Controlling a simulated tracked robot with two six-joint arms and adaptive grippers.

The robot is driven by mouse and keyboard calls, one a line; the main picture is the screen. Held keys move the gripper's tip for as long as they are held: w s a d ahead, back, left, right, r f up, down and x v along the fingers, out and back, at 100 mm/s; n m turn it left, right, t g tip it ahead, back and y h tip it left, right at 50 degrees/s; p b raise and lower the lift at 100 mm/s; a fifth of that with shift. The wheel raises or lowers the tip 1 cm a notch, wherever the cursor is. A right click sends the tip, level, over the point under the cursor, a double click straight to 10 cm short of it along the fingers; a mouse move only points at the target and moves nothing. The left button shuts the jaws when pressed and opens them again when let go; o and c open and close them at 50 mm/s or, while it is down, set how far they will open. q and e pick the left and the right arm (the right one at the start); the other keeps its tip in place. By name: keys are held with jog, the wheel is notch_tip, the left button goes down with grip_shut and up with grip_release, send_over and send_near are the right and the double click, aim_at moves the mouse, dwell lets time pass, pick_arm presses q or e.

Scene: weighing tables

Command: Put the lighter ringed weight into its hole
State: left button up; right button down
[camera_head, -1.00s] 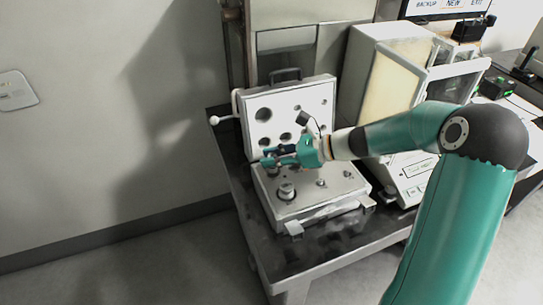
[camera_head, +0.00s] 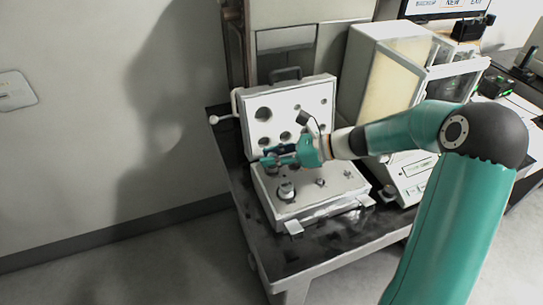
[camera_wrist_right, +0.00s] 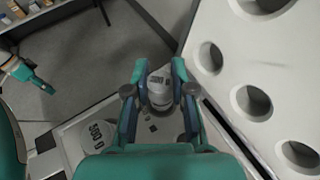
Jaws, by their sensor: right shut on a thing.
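My right gripper (camera_head: 270,160) is over the left part of the open weight case (camera_head: 335,205), close to its raised lid. In the right wrist view this gripper (camera_wrist_right: 153,88) is shut on a pale, marked weight (camera_wrist_right: 160,92), which stands between its fingers. Its lower end is partly hidden, so I cannot tell whether it touches the case. A second pale, marked weight (camera_wrist_right: 97,137) stands to the left, partly hidden by the gripper; a weight (camera_head: 286,191) also shows in the case base in the head view. A teal part, seemingly my left gripper (camera_wrist_right: 32,80), shows at the left; its jaws are unclear.
The upright lid (camera_head: 283,101) has several round holes and stands close behind the gripper. A balance with a glass housing (camera_head: 395,85) stands to the right of the case. The dark table's (camera_head: 340,232) front strip is clear.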

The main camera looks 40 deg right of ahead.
jog(key=shift+f, duration=0.25)
jog(key=shift+f+b, duration=1.1)
jog(key=shift+b, duration=0.05)
jog(key=shift+f, duration=0.1)
jog(key=c, duration=0.9)
grip_release()
jog(key=shift+d, duration=0.1)
